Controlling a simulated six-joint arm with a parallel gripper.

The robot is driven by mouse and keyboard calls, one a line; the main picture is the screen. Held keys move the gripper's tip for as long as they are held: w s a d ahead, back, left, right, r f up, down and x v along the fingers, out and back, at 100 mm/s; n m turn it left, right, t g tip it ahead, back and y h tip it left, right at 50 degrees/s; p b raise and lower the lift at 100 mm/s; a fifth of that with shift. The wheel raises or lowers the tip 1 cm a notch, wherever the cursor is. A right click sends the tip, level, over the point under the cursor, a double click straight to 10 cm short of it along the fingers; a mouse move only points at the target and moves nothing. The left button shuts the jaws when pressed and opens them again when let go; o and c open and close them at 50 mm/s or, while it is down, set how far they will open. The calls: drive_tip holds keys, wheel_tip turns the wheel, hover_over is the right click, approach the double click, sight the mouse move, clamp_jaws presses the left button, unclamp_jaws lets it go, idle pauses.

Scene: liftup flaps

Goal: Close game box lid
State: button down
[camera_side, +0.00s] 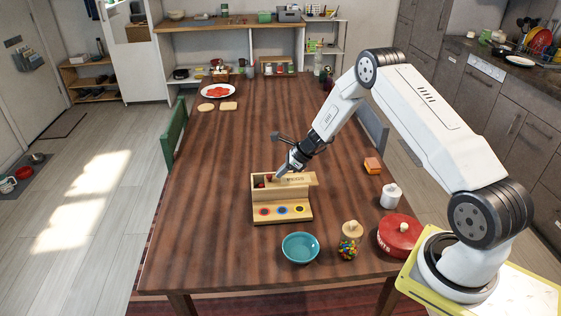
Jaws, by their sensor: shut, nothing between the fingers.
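The wooden game box (269,208) stands on the table left of my arm. Its lower front part carries a row of coloured circles, including red, blue and yellow. Its lid, a light wooden panel with dark lettering (302,180), shows at the top right of the box and reaches slightly past its right side. The left part of the top looks open, with small red and dark things inside. My gripper (280,175) is shut and empty, pointing down at the top of the box by the lid's left part. I cannot tell whether it touches the lid.
A teal bowl (300,247), a candy jar (348,248), a red lidded pot (399,236) and a white canister (391,196) stand near the front right. An orange block (373,165) lies right of the box. The table (205,200) is clear left of the box.

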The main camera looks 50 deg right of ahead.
sight(270, 176)
drive_tip(key=shift+w+a+f, duration=0.1)
drive_tip(key=shift+w+a, duration=0.15)
drive_tip(key=shift+w, duration=0.1)
drive_tip(key=shift+w+a, duration=1.5)
drive_tip(key=shift+a, duration=0.15)
drive_tip(key=shift+s+d, duration=0.1)
drive_tip(key=shift+s+d, duration=0.4)
drive_tip(key=shift+s, duration=0.05)
drive_tip(key=shift+s+d+r, duration=0.4)
drive_tip(key=shift+s+d, duration=0.1)
drive_tip(key=shift+s, duration=0.1)
drive_tip(key=shift+s+d+r, duration=0.35)
drive_tip(key=shift+s+d, duration=0.1)
drive_tip(key=shift+s, duration=0.1)
drive_tip(key=v, duration=0.9)
drive_tip(key=shift+s+r, duration=0.1)
drive_tip(key=shift+s, duration=0.05)
